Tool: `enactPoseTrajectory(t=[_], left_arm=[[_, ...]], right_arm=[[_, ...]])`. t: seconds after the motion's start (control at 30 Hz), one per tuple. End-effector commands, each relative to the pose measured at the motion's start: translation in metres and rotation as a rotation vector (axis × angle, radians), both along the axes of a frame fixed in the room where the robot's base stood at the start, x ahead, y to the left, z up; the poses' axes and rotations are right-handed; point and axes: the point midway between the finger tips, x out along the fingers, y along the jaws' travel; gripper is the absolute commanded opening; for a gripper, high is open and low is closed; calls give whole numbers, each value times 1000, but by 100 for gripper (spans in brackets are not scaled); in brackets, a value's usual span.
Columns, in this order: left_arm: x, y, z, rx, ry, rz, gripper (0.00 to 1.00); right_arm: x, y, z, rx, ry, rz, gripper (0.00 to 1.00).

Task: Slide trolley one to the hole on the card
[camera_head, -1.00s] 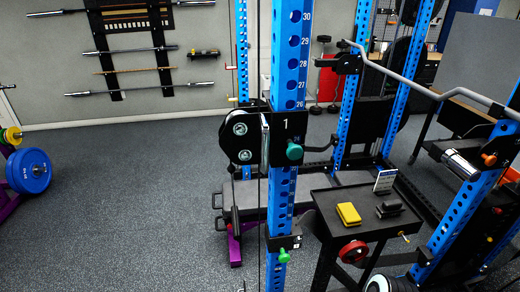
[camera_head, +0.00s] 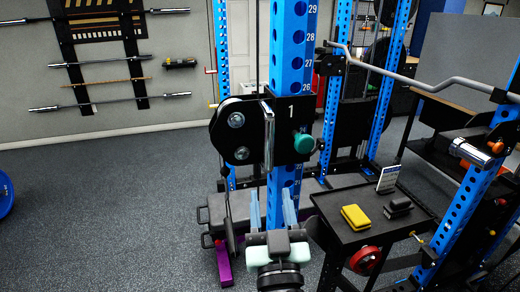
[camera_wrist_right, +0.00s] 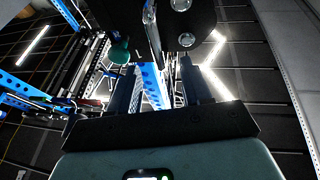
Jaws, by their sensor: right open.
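Trolley one (camera_head: 295,112) is a black carriage marked 1 on the blue upright (camera_head: 290,50), below the printed hole number 26. It has a black pulley plate (camera_head: 236,132) on the left, a chrome vertical bar (camera_head: 268,138) and a teal knob (camera_head: 304,143). The card (camera_head: 388,179) stands on a black tray table; its text is too small to read. My right gripper (camera_head: 272,206) is open and empty below the trolley, fingers pointing up. In the right wrist view, its fingers (camera_wrist_right: 158,80) are apart, with the bar and teal knob (camera_wrist_right: 120,51) beyond. My left gripper is out of view.
The tray table (camera_head: 345,228) right of the upright holds a yellow block (camera_head: 355,217) and black blocks (camera_head: 398,208). A bent bar (camera_head: 420,76) crosses the rack at right. A padded bench (camera_head: 216,215) is behind at left. Left floor is mostly clear.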

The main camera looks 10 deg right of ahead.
Motion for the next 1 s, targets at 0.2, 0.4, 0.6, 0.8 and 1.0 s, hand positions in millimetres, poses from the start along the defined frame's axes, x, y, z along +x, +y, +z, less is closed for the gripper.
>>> enactPoseTrajectory(t=[0.2, 0.4, 0.6, 0.8, 1.0], left_arm=[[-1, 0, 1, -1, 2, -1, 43], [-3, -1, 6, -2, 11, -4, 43], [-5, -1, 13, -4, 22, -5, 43], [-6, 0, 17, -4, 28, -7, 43], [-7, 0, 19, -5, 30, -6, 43]], right_arm=[[0, -7, 20, 10, -35, -22, 48], [35, -12, 35, 8, -34, -21, 48], [74, -18, 51, 8, -34, -20, 48], [101, -23, 62, 7, -33, -20, 48], [112, -24, 66, 7, -34, -17, 48]])
